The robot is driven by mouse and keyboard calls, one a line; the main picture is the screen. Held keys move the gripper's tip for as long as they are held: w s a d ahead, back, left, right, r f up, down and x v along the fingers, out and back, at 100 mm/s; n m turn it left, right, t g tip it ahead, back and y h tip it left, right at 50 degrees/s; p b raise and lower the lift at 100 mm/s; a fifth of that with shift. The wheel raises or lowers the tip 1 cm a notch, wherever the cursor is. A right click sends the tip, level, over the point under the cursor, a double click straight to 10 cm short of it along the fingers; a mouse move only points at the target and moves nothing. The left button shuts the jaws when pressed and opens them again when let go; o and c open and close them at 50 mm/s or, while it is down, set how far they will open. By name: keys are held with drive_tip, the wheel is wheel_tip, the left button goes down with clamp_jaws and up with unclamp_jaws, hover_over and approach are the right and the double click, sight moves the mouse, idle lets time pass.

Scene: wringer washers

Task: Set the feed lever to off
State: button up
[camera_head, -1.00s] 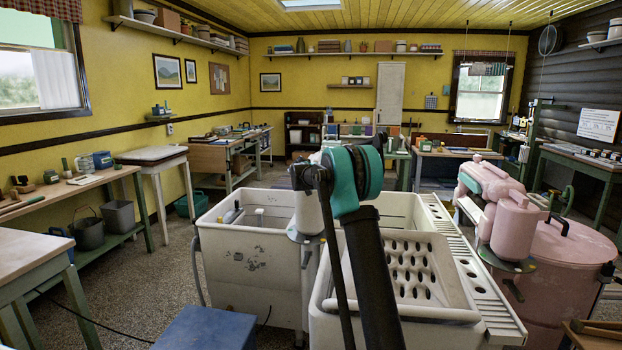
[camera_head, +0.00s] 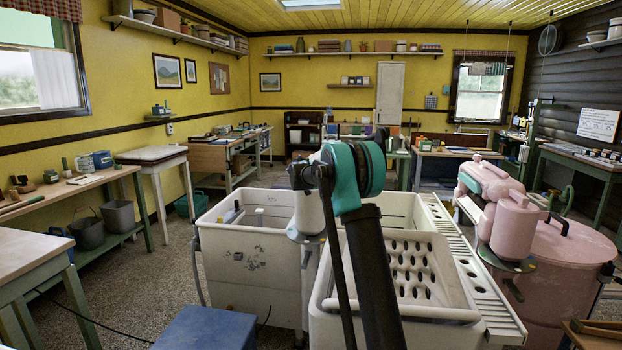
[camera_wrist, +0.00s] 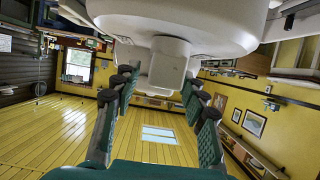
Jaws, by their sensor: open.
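My gripper (camera_wrist: 160,80) shows in the wrist view with its two dark green, dark-tipped fingers spread apart and nothing gripped. A cream block (camera_wrist: 168,66) under a large rounded cream body (camera_wrist: 185,22) lies ahead, between the fingertips in the picture; I cannot tell whether they touch. In the head view my arm hides the gripper and much of a cream wringer unit (camera_head: 307,212) between the white tubs (camera_head: 250,262). A pink washer (camera_head: 560,270) with a pink wringer (camera_head: 512,222) stands at the right. I cannot make out the feed lever for certain in either view.
A ribbed drainboard (camera_head: 470,275) edges the right tub, which holds a perforated white board (camera_head: 405,268). A blue box (camera_head: 205,328) is in front. Workbenches line the left wall and the back. Speckled floor (camera_head: 165,240) is open to the left of the tubs.

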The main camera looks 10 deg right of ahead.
drive_tip(key=v, duration=1)
drive_tip(key=shift+s, duration=0.15)
